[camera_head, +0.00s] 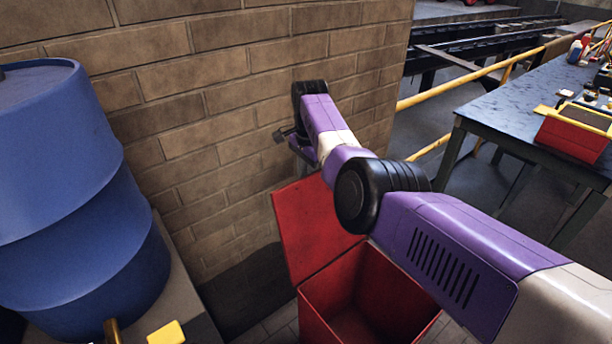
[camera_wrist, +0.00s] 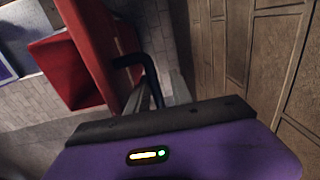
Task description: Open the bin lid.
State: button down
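The red bin (camera_head: 318,312) stands on the floor by the brick wall, and its dark inside shows in the head view. Its red lid (camera_head: 312,225) stands raised, tilted up at the side toward the wall. In the wrist view the lid (camera_wrist: 92,45) shows nearly edge-on, with a black bent handle (camera_wrist: 140,62) on it. The open bin (camera_wrist: 62,72) is behind it at left. My gripper (camera_wrist: 158,92) is at the handle, on the lid's wall side. The handle runs down between or beside the grey fingers; whether they touch it is unclear. In the head view my arm hides most of my gripper.
Blue drums (camera_head: 70,190) stand at left on a pale base. The brick wall (camera_head: 215,110) is close behind my gripper. A work table (camera_head: 510,105) with a red toolbox (camera_head: 572,138) is at right, near a yellow railing (camera_head: 470,78).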

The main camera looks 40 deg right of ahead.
jog(key=shift+w+a+f, duration=0.1)
jog(key=shift+w+a, duration=0.2)
jog(key=shift+w, duration=0.45)
jog(key=c, duration=1.5)
grip_release()
jog(key=shift+w+f, duration=0.1)
jog(key=shift+o, duration=0.2)
jog(key=shift+d, duration=0.1)
notch_tip(320, 180, up, 8)
jog(key=shift+s+b, duration=0.35)
jog(key=shift+d+f, duration=0.1)
jog(key=shift+f, duration=0.05)
